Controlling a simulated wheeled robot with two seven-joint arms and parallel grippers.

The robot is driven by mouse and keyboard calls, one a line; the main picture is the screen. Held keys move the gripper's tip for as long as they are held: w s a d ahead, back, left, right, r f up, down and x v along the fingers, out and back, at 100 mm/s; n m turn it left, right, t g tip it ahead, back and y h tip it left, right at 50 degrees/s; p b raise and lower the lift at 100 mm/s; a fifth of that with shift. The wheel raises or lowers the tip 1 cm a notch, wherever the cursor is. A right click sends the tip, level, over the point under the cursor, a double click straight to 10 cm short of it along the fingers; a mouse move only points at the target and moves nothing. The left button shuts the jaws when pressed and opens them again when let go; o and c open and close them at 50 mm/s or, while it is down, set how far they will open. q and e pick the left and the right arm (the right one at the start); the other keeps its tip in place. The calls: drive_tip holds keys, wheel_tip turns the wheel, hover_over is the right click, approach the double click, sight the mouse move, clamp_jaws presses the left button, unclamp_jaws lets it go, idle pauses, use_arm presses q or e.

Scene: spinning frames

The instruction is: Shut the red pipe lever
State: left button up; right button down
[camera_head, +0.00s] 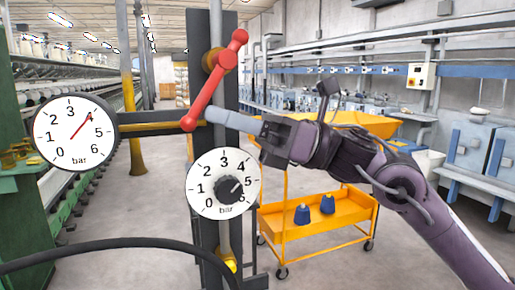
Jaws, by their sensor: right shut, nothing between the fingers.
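The red pipe lever (207,90) is mounted on a dark upright post in the head view. It is tilted, with its short end up and to the right and its long arm running down and to the left from a brass-coloured pivot. My right gripper (212,117) comes in from the right. Its fingers are shut with nothing between them. The fingertips are just right of the lever's lower end; I cannot tell whether they touch it. My left gripper is not in view.
A round gauge (75,132) at left has its red needle near 4. A dial (223,184) with a dark knob sits below the lever. A black hose (110,245) crosses the lower left. A yellow cart (315,212) with blue cones stands behind my right arm.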

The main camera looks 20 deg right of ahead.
sight(187, 119)
drive_tip(key=a+b, duration=0.1)
drive_tip(key=a+r+y+b, duration=0.1)
drive_tip(key=a+b, duration=0.1)
drive_tip(key=a+r+m+t+y+b, duration=0.1)
drive_tip(key=a+b, duration=0.1)
drive_tip(key=shift+s+a, duration=0.1)
drive_tip(key=shift+a+r+y, duration=0.15)
drive_tip(key=shift+r+y, duration=0.35)
drive_tip(key=shift+y, duration=0.2)
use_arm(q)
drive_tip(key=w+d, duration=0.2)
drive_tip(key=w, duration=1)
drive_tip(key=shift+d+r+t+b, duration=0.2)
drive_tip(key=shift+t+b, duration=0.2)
use_arm(e)
drive_tip(key=shift+a+r+t, duration=0.2)
drive_tip(key=shift+r+t, duration=0.1)
drive_tip(key=shift+t, duration=0.1)
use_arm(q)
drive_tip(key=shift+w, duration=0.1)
use_arm(e)
drive_tip(key=shift+f, duration=0.1)
